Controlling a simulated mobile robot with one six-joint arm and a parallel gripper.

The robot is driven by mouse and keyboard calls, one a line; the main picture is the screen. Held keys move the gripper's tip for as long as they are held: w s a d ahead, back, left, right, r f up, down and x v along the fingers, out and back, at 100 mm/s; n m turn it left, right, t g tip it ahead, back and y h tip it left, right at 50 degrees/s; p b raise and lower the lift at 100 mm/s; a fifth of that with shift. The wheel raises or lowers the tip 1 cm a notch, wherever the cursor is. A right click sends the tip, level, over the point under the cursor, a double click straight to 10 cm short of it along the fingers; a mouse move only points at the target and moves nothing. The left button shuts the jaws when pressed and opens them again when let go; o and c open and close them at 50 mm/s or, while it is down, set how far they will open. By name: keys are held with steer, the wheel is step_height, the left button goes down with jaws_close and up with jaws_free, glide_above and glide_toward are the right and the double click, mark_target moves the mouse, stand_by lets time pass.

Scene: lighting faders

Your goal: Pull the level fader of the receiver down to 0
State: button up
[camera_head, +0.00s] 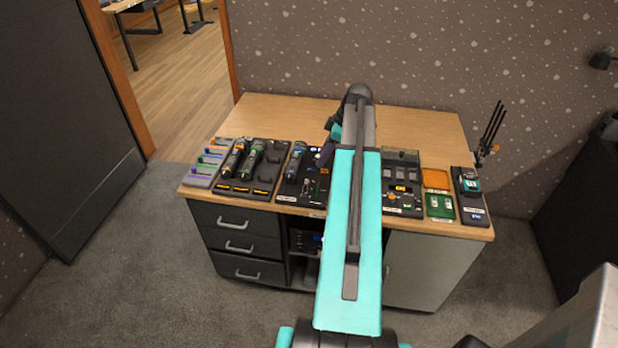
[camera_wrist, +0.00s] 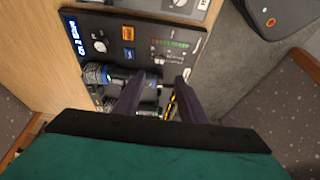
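A black receiver panel (camera_wrist: 118,30) labelled "Ch 2 Blue" lies in the wrist view, with a knob, an orange display and a coloured level meter (camera_wrist: 170,43). Small controls near the meter's lower end (camera_wrist: 159,60) may include the level fader; its exact setting is too small to tell. My gripper (camera_wrist: 167,76) is open, its two dark fingers apart over the panel's lower part, nothing visibly held. I cannot tell whether a finger touches anything.
A blue-banded microphone (camera_wrist: 95,74) lies on the panel close to my left finger. In the head view, a charger with microphones (camera_head: 262,190) stands left, and a grey mixer unit (camera_head: 402,210), trays and a black device (camera_head: 470,205) stand right. The desk's back (camera_head: 280,115) is clear.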

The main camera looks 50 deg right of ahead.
mark_target(307, 181)
steer(key=shift+p+x, duration=1.75)
steer(key=shift+x, duration=4.55)
steer(key=shift+s, duration=0.1)
jaws_close()
